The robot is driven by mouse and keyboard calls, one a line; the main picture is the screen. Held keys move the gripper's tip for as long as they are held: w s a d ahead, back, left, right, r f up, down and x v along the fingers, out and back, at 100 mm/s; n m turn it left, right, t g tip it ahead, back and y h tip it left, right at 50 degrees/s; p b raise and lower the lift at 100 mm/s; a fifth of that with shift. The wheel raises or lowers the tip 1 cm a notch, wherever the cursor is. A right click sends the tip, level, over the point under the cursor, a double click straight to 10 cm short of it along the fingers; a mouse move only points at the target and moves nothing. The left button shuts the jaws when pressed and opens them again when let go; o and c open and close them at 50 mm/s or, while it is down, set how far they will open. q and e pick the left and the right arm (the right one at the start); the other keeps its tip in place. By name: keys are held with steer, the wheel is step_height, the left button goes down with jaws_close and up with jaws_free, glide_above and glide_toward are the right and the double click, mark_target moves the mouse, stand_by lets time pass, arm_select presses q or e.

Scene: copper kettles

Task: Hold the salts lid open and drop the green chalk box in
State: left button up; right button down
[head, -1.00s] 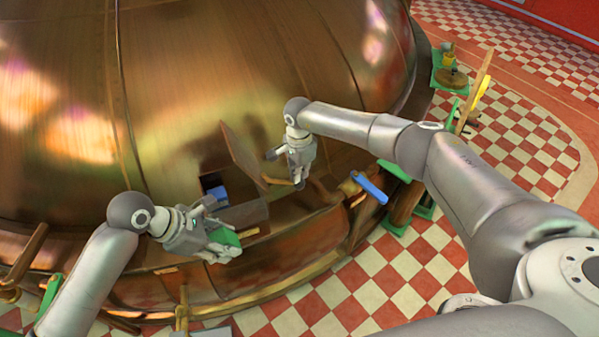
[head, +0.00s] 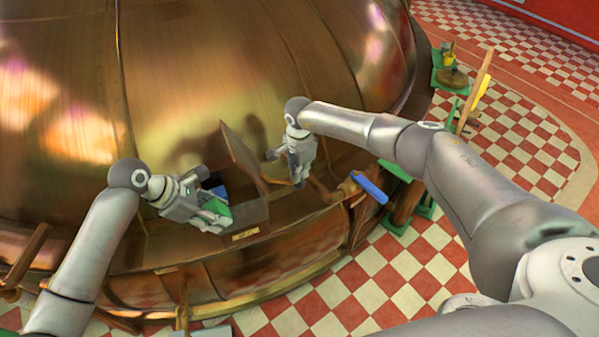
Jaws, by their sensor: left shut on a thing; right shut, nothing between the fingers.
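The salts box (head: 262,222) is a dark open box on the ledge of the copper kettle, with a small label on its front. Its brown lid (head: 241,156) stands raised and tilted. My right gripper (head: 299,183) is shut and empty at the lid's right side, close to its edge; I cannot tell whether it touches. My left gripper (head: 222,222) is shut on the green chalk box (head: 217,208), at the left part of the salts box opening. The gripper partly hides the chalk box and the salts box. Something blue (head: 220,191) shows inside the salts box.
The big copper kettle (head: 230,70) fills the space behind. A blue-handled lever (head: 370,189) sticks out right of the salts box. Wooden and green fittings (head: 470,95) stand at the right. The red and white tiled floor (head: 330,300) is clear in front.

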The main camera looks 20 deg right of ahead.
arm_select(q)
steer(key=w, duration=0.8)
steer(key=shift+w, duration=0.4)
steer(key=o, duration=1.3)
steer(key=shift+f, duration=0.1)
steer(key=o, duration=0.6)
steer(key=shift+s, duration=0.1)
steer(key=s+r, duration=0.1)
steer(key=s, duration=0.5)
steer(key=s+r, duration=0.1)
steer(key=s, duration=0.6)
steer(key=s+r, duration=0.1)
steer(key=s, duration=0.6)
steer(key=shift+d, duration=0.1)
